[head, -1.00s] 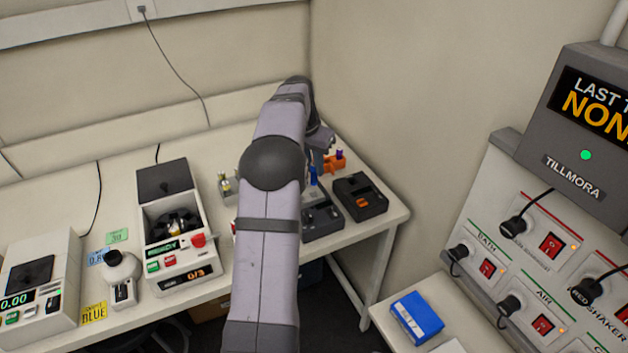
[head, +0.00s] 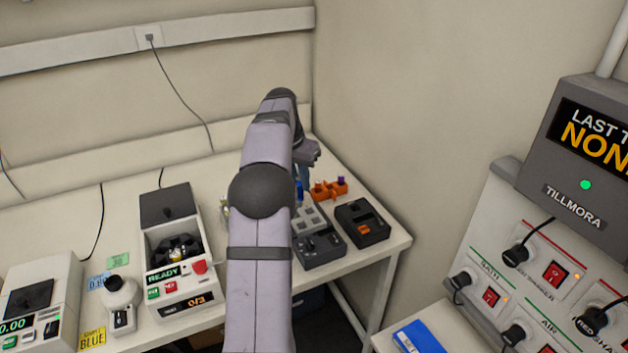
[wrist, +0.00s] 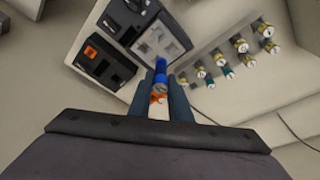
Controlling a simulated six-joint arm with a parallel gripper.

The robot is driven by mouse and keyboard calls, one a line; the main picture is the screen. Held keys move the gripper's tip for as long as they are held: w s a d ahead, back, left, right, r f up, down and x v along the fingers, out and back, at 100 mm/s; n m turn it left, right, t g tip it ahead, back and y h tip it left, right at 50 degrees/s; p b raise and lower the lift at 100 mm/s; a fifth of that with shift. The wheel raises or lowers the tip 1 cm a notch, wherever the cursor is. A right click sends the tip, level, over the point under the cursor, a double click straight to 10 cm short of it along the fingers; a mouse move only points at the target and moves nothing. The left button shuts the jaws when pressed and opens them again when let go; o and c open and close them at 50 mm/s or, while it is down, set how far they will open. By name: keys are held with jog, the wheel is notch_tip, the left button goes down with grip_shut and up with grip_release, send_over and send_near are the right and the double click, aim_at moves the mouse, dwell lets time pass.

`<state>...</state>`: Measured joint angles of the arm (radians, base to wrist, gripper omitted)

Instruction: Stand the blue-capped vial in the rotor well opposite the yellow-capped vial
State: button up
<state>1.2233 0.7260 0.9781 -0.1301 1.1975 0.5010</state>
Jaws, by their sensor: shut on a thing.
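The blue-capped vial (wrist: 161,76) is between the two fingers of my gripper (wrist: 161,84) in the wrist view, and the fingers are shut on it. In the head view my gripper (head: 303,174) is above the right part of the bench, with the blue vial (head: 299,191) below it, partly behind my arm. The rotor (head: 168,246) sits in the open centrifuge (head: 178,304) to the left. A yellowish vial (head: 176,255) shows at its front; the wells are too small to make out. My gripper is well to the right of the rotor.
An orange rack (head: 326,190) with a purple-topped item stands right of my gripper. Dark devices (head: 361,223) and a grey block with square wells (wrist: 164,42) are close by. Several yellow- and teal-capped vials (wrist: 240,45) stand in a rack. The centrifuge lid (head: 166,203) is raised behind the rotor.

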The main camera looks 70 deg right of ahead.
jog(key=w+a+f+n+p, duration=0.1)
jog(key=w+a+n+p, duration=0.1)
jog(key=w+a, duration=0.4)
jog(key=w+a+f+n+t+p, duration=0.1)
jog(key=w+a+n+p, duration=0.2)
jog(key=w+a, duration=0.4)
jog(key=w+a+f+n+t+p, duration=0.1)
jog(key=w+a+n+p, duration=0.2)
jog(key=w, duration=1.5)
jog(key=a, duration=0.3)
jog(key=shift+a+y, duration=0.25)
jog(key=shift+y, duration=0.05)
jog(key=shift+s+f, duration=0.1)
jog(key=shift+f, duration=0.15)
jog(key=b, duration=0.4)
send_near(177, 240)
jog(key=shift+w+d+f, duration=0.35)
jog(key=shift+d+f, duration=0.05)
jog(key=shift+d, duration=0.1)
jog(key=shift+f+b, duration=1.05)
jog(key=shift+f, duration=0.95)
jog(key=o, duration=0.9)
